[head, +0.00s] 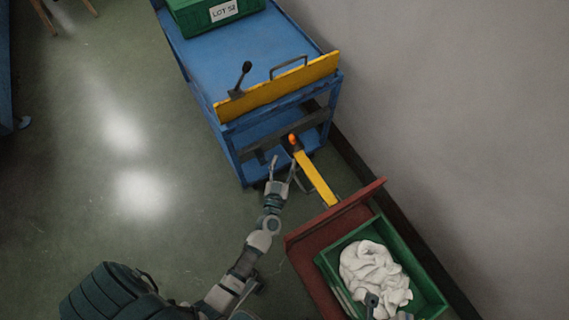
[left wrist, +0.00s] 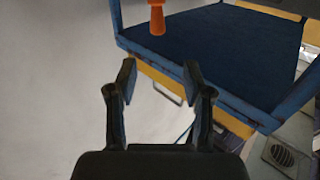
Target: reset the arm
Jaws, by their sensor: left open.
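My left arm reaches up from the bottom of the head view. Its gripper (head: 283,164) is open and empty, in front of the blue cart (head: 245,50). In the left wrist view, the two dark fingers of the gripper (left wrist: 158,76) stand apart with nothing between them. What seems to be part of my right gripper (head: 372,300) shows at the bottom edge, over the white cloth; the rest is cut off.
A yellow bar (head: 315,178) with an orange tip (head: 292,139) lies close right of the left gripper. A red board (head: 335,215) and a green bin (head: 428,285) holding white cloth (head: 375,272) are at lower right. A green "LOT 52" crate (head: 190,18) sits on the cart.

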